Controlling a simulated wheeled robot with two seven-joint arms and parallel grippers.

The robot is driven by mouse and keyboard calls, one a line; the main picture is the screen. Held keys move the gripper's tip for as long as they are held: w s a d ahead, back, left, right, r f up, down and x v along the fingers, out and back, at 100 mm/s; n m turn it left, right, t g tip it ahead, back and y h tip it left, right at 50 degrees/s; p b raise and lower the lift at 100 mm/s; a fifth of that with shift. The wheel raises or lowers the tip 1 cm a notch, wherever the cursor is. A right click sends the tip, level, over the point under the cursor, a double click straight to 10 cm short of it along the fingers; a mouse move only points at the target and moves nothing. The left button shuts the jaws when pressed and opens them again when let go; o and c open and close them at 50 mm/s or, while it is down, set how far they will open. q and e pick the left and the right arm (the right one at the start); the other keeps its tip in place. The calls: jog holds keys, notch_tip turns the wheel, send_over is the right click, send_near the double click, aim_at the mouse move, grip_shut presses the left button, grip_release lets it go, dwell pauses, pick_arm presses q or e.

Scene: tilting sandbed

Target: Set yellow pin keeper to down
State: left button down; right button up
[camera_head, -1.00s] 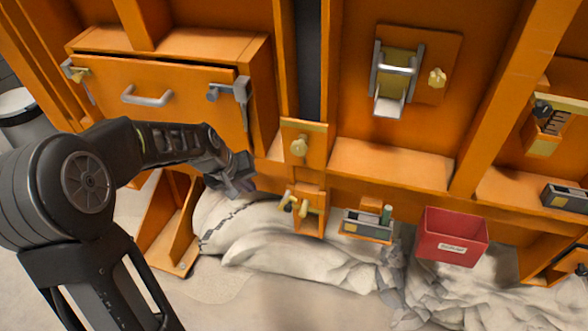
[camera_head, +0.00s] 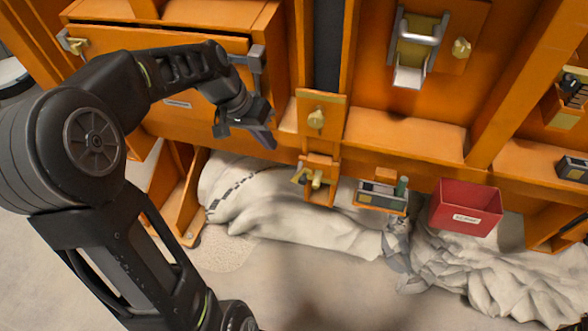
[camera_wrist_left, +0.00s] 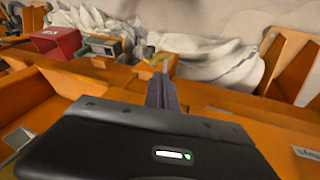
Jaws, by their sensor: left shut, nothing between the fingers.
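A yellow pin-like piece (camera_head: 316,179) sits on a small orange bracket (camera_head: 322,197) low on the orange frame; it is likely the pin keeper. It also shows in the left wrist view (camera_wrist_left: 157,60), beyond my fingertips. A yellow knob (camera_head: 316,118) sits on the orange plate above. My left gripper (camera_head: 266,138) is shut and empty, left of that plate and up-left of the bracket, apart from both. Its narrow closed fingers also show in the left wrist view (camera_wrist_left: 162,92). My right gripper is out of view.
A red box (camera_head: 466,207) and a small grey-and-orange box (camera_head: 381,197) sit right of the bracket. White sacks (camera_head: 270,205) lie below. A grey latch (camera_head: 252,62) is on the panel behind my left wrist. A metal bracket with roller (camera_head: 416,45) is upper right.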

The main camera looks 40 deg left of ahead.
pick_arm(q)
jog(key=d+p+x, duration=0.1)
jog(key=d+x, duration=0.1)
jog(key=x, duration=1)
jog(key=shift+f, duration=0.2)
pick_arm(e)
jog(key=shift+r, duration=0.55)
pick_arm(q)
jog(key=shift+d, duration=0.15)
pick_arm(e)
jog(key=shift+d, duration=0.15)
